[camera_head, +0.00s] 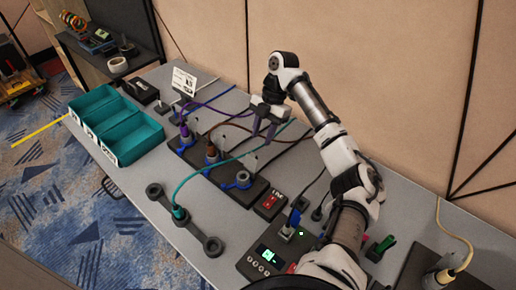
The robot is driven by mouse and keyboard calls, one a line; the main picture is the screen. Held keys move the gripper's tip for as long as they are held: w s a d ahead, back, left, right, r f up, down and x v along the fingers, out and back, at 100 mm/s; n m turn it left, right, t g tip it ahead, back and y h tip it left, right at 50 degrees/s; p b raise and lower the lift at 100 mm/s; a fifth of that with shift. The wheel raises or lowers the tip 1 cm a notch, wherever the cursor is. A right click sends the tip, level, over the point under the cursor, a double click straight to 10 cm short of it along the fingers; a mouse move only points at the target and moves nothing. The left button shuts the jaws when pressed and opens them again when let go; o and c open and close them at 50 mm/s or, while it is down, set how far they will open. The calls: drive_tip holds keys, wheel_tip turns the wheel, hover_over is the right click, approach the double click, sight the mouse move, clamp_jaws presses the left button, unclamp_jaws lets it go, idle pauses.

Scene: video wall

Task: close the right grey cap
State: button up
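A dark grey part with a round cap at each end lies on the grey table in the head view. Its right grey cap (213,247) is at the near end, and its left grey cap (153,191) is at the far end. Both caps appear folded outward, flat on the table. A teal plug (179,212) with a teal cable stands upright between them. My gripper (265,133) points down above the back part of the table, well behind and to the right of the grey caps. Its fingers are apart, with nothing visible between them.
A black socket block (226,172) with several plugs stands between my gripper and the grey caps. The teal bin (132,136) is at the left. A black box with a display (270,258) is to the right of the caps. Cables cross the table (183,265).

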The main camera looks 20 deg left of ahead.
sight(253, 160)
drive_tip(key=d+x, duration=0.1)
drive_tip(key=x, duration=0.5)
drive_tip(key=shift+a+f+p, duration=0.2)
drive_tip(key=shift+a+p, duration=0.15)
drive_tip(key=shift+a, duration=0.2)
clamp_jaws()
